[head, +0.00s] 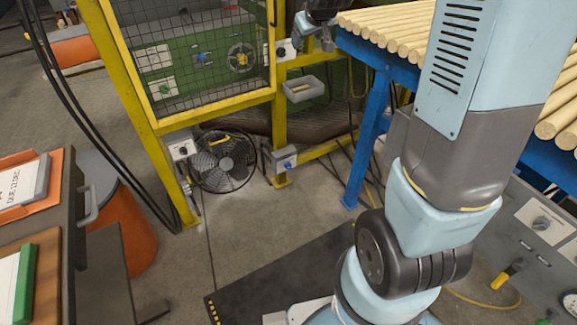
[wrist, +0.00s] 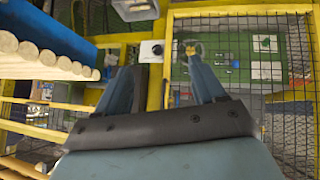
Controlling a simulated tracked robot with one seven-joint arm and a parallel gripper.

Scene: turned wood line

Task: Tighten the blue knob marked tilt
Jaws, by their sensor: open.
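Two blue knobs show in the head view, and I cannot read a tilt mark on either. One blue knob (head: 201,58) is on the green machine panel behind the yellow-framed mesh. The other blue knob (head: 287,163) is on a small grey box low on the yellow post, right of the fan. My gripper (head: 315,34) is at the top of the head view, near the yellow post and a white plate with a black knob (head: 282,51). In the wrist view my gripper (wrist: 163,68) is open, with nothing between its fingers; the black knob (wrist: 157,49) lies beyond them.
A yellow mesh guard (head: 205,100) encloses the green machine. A black fan (head: 223,161) stands on the floor below. A blue roller table with wooden dowels (head: 395,17) is at the right. A small grey tray (head: 303,89) hangs on the yellow frame.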

